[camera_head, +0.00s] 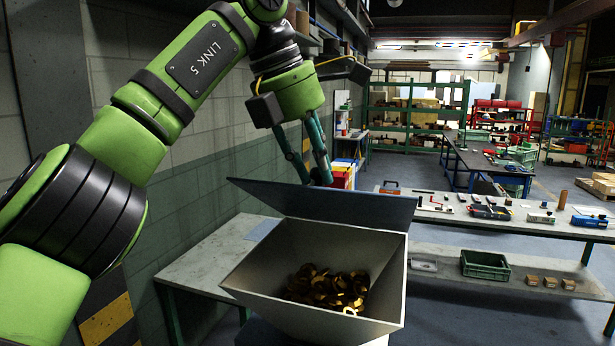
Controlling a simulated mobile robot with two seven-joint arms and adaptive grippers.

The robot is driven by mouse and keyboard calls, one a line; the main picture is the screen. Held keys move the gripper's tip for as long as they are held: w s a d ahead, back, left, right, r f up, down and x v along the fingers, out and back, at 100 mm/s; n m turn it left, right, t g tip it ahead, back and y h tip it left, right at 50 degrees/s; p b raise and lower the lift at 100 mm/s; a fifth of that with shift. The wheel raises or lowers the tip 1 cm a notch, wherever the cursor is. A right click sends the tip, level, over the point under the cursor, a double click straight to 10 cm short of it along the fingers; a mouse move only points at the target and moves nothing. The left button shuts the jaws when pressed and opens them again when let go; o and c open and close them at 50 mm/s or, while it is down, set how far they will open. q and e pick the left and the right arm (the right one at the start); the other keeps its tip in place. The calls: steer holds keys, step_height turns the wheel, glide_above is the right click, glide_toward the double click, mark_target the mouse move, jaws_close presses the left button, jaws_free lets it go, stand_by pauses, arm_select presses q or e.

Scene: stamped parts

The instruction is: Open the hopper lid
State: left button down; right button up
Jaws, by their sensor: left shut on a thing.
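The hopper (245,282) is a grey, flared metal bin with an open top, holding a heap of brass-coloured stamped parts (325,288). Its lid (350,207) is a flat dark grey panel raised along the hopper's far side, leaving the inside in view. My left gripper (316,183) comes down from above at the lid's upper edge, with its teal fingers shut on the lid. The ends of the fingertips are partly hidden by the lid. My right gripper is not in view.
A light grey bench (205,257) stands at left by the block wall. A long table (490,220) with tools and blocks stands behind at right. A green crate (485,265) sits on its lower shelf. Floor at lower right is clear.

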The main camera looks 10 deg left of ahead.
arm_select(q)
steer(key=shift+w+d+r, duration=0.1)
steer(key=shift+w+r, duration=0.1)
steer(key=shift+w, duration=0.3)
stand_by(0.3)
